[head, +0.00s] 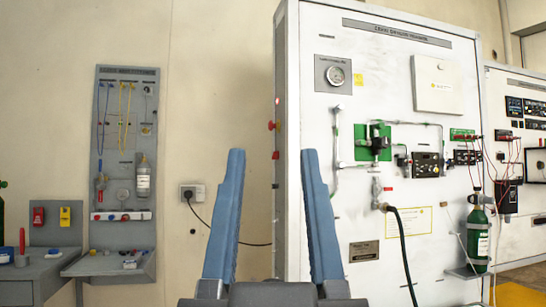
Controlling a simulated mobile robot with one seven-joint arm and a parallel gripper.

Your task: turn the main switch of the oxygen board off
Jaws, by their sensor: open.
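A tall white board (310,20) fills the right half of the head view; it carries a round gauge, pipes, a hose and a green cylinder (478,240), so I take it as the oxygen board. On its narrow grey left side are a small lit red lamp (278,101), a red knob (271,125) below it and another red fitting (271,153) lower down. Which one is the main switch is not readable, nor is its position. My gripper (273,155) is open and empty, its two blue fingers pointing up in front of the board's left edge, apart from the knob.
A grey wall panel (104,140) with hoses and a small cylinder hangs at the left, above a grey shelf (100,265). A socket (192,193) with a black cable is on the wall. Another white panel (497,80) stands far right. Bare wall lies left of the board.

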